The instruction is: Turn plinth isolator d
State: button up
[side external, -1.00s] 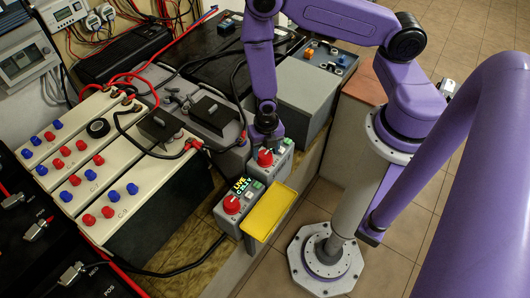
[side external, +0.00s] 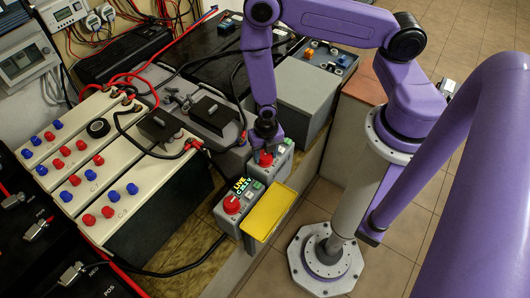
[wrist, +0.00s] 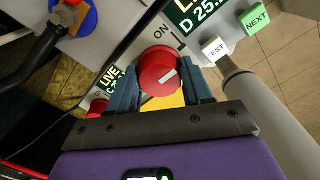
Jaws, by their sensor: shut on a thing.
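Plinth isolator d is a grey box (side external: 283,160) under my gripper in the side view. Its red round knob (wrist: 160,70) has a white pointer mark and sits beside the "ON" lettering in the wrist view. Its display (wrist: 193,13) reads "LIVE" and D 25, with the rest cut off. My gripper (wrist: 158,78) is shut on this knob, one finger on each side. The knob also shows in the side view (side external: 265,158), below my wrist.
Isolator c (side external: 232,205), with its own red knob and "LIVE" display, stands just in front. A yellow tray (side external: 267,212) is beside it. White TEST (wrist: 214,48) and green NEXT (wrist: 255,18) buttons lie close to my gripper. Batteries and cables crowd the left.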

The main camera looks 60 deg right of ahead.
jog(key=m, duration=0.4)
jog(key=shift+m, duration=0.4)
jog(key=m, duration=0.4)
jog(key=shift+s+m, duration=0.1)
jog(key=shift+m, duration=0.2)
jog(key=m, duration=0.4)
jog(key=shift+h, duration=0.3)
jog(key=shift+a+m, duration=0.1)
jog(key=shift+m, duration=2)
jog(key=o, duration=0.8)
jog(key=shift+c, duration=0.2)
